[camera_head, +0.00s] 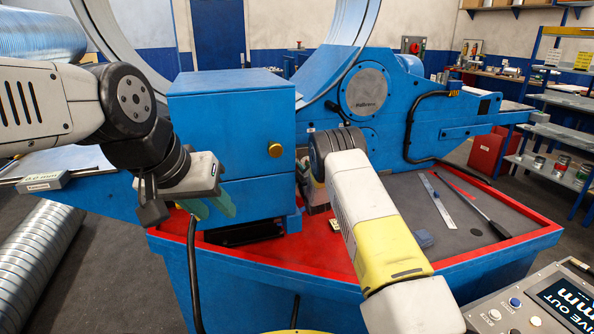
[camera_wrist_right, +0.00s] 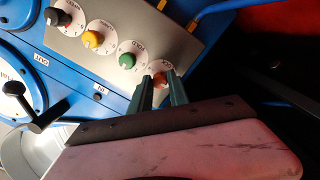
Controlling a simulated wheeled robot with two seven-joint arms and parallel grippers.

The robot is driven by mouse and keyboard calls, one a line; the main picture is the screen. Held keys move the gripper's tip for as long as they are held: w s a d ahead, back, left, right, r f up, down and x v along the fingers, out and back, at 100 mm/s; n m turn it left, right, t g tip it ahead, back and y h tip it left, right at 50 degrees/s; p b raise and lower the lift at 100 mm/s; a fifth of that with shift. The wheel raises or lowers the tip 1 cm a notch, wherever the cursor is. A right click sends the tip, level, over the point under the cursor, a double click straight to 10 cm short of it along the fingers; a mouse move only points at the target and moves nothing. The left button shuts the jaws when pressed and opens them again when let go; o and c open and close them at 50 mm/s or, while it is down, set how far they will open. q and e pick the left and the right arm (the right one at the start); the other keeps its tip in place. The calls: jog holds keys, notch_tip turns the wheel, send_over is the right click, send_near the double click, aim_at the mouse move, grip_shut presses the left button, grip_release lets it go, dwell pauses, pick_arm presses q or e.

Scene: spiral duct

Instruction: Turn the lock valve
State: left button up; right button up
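In the right wrist view a grey panel (camera_wrist_right: 110,22) carries a row of round knobs on white dials. The orange-red knob (camera_wrist_right: 159,79), at the row's lower right end, sits between the fingertips of my right gripper (camera_wrist_right: 161,84). The fingers stand a narrow gap apart and the knob fills it at the tips. Its dial label is partly covered, so I cannot read it fully. In the head view my right forearm hides that gripper and the panel. My left gripper (camera_head: 210,207) hangs empty, its green fingers apart, in front of the blue cabinet (camera_head: 230,110).
Green (camera_wrist_right: 127,61), yellow (camera_wrist_right: 92,40) and black (camera_wrist_right: 57,17) knobs line the same panel. A black handle (camera_wrist_right: 17,90) juts out at the left. In the head view a ruler (camera_head: 437,200) and a dark rod (camera_head: 485,212) lie on the red-edged table (camera_head: 520,240).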

jog(key=o, duration=0.3)
jog(key=shift+o, duration=0.2)
jog(key=v, duration=0.8)
jog(key=shift+w, duration=0.1)
